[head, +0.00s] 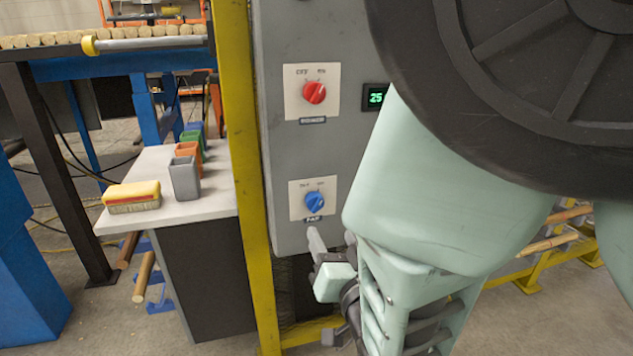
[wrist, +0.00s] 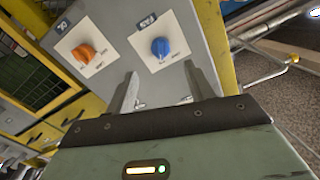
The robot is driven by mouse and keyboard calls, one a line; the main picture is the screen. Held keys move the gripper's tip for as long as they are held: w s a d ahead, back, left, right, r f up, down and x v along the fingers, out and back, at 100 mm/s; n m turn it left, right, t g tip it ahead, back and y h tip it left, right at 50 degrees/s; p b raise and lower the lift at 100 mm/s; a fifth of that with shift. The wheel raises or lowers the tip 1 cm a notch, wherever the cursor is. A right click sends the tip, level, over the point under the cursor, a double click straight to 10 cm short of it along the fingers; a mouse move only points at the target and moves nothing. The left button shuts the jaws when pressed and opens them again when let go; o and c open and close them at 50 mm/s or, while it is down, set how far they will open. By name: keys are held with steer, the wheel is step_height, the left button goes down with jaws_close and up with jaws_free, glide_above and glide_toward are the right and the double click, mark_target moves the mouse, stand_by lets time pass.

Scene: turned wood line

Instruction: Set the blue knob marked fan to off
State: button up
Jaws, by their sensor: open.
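The blue knob (head: 314,202) sits on a white plate low on the grey panel, with a dark fan label below it and two small position marks above it. It seems turned toward the right-hand mark, but the picture is too small to be certain. The wrist view shows the blue knob (wrist: 160,47) upside down, just beyond the fingertips. My gripper (head: 331,236) is below the knob in the head view. In the wrist view my gripper (wrist: 163,76) is open and empty, its fingers apart on either side of the knob's line and not touching it.
A red knob (head: 314,93) is higher on the panel, beside a green-lit display (head: 376,96). An orange knob (wrist: 84,52) sits beside the blue one in the wrist view. A yellow post (head: 240,150) borders the panel. A white bench (head: 200,212) holds bins and a brush.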

mark_target(318, 208)
steer(key=b+x, duration=0.1)
steer(key=x, duration=0.8)
steer(key=shift+w+a, duration=0.1)
steer(key=shift+w, duration=0.25)
steer(key=c, duration=1)
